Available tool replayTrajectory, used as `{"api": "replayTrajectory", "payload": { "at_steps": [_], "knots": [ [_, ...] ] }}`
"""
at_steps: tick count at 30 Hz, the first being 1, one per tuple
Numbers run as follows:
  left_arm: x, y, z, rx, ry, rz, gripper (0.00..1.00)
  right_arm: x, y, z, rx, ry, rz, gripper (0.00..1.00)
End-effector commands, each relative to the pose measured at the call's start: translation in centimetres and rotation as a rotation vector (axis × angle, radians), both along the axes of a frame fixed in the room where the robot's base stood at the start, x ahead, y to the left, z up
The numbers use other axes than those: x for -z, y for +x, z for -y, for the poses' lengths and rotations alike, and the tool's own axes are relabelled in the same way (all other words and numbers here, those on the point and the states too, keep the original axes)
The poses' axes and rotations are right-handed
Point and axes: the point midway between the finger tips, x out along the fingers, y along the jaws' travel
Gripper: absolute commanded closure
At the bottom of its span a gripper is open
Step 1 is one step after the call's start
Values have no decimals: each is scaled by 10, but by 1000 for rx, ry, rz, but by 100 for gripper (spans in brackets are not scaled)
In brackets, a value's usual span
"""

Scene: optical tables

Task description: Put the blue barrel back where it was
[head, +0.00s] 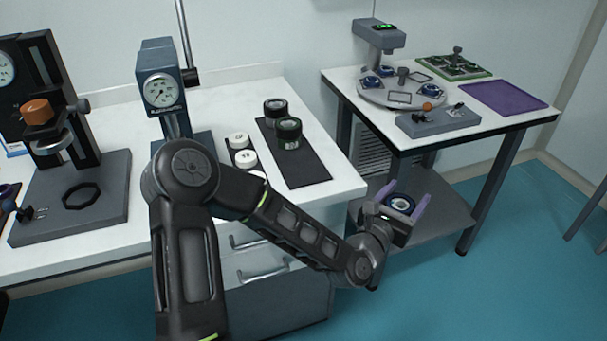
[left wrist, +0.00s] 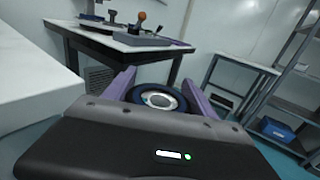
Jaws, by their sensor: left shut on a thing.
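My left gripper (head: 404,190) is shut on a dark blue ring-faced barrel (head: 400,205) with a pale centre, held between its two purple fingers. The barrel also shows in the left wrist view (left wrist: 160,99), between the fingers. The gripper is in the air in front of the far table (head: 345,84), lower than its top and clear of it. On that table a round grey plate (head: 373,98) carries several similar blue pieces (head: 371,82) and square outlined places (head: 400,97) that look empty. My right gripper is not in view.
A grey block with an orange knob (head: 427,106) stands at the far table's front edge. The near bench (head: 335,185) holds dial stands, white pieces and dark green-black barrels (head: 288,133).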

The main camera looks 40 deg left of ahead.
Motion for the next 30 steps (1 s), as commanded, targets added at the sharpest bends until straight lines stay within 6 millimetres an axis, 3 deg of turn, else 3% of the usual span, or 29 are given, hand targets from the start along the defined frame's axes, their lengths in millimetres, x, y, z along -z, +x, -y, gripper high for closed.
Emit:
{"api": "replayTrajectory", "payload": {
  "at_steps": [1, 8, 15, 23, 30],
  "knots": [
    [-4, 4, 0, -4, 7, 10, 89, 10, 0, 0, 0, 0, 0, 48],
    [-38, 21, -28, -101, 4, 14, 89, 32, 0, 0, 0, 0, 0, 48],
    [-97, 27, -86, -282, -1, 18, 89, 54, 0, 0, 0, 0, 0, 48],
    [-168, 1, -175, -512, -6, 15, 89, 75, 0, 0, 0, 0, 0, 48],
    [-186, -26, -240, -642, -2, 4, 89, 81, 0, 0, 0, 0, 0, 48]
  ]
}}
